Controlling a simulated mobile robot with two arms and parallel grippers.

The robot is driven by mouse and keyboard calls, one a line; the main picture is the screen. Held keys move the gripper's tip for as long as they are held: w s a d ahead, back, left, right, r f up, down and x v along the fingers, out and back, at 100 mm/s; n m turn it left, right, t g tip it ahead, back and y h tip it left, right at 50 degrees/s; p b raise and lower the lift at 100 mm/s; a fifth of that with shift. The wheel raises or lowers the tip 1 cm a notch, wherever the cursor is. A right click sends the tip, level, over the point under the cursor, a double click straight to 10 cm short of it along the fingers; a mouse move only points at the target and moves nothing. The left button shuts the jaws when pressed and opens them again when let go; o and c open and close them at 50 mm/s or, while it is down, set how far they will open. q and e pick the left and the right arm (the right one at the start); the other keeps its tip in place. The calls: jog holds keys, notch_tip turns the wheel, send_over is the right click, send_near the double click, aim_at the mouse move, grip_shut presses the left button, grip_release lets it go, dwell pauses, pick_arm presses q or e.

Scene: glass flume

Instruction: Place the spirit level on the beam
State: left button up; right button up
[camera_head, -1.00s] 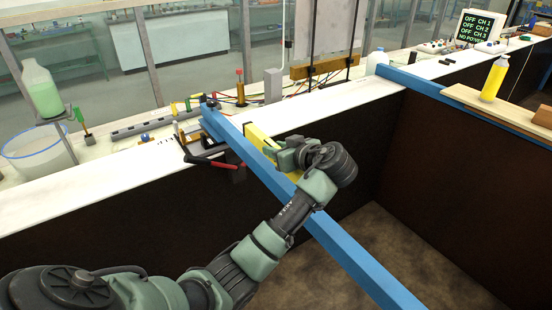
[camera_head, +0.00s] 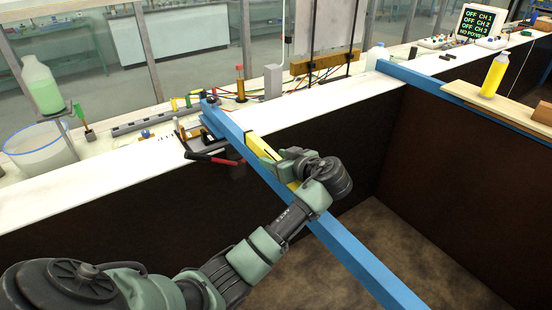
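The yellow spirit level (camera_head: 262,148) lies lengthwise along the blue beam (camera_head: 355,256), which runs from the white ledge toward the lower right. It looks parallel to the beam and at its top face. I cannot tell whether it touches or hovers just above. My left gripper (camera_head: 283,163) is shut on the spirit level around its middle, and the hand hides part of it. My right gripper is not in view.
A second blue beam (camera_head: 425,85) bears a wooden board (camera_head: 470,95) with a yellow bottle (camera_head: 495,75). The white ledge (camera_head: 100,172) holds cables, tools and a red-handled tool (camera_head: 215,159) close to the beam. A green bottle (camera_head: 42,88) stands at left.

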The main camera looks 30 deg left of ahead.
pick_arm(q)
jog(key=shift+r, duration=0.15)
jog(key=shift+d, duration=0.2)
jog(key=b+v, duration=0.4)
jog(key=v, duration=0.6)
jog(key=shift+s+d+r, duration=0.1)
jog(key=shift+d+r, duration=0.05)
jog(key=shift+d, duration=0.15)
jog(key=shift+s+d+r, duration=0.2)
jog(key=shift+d+r, duration=0.05)
jog(key=shift+d, duration=0.1)
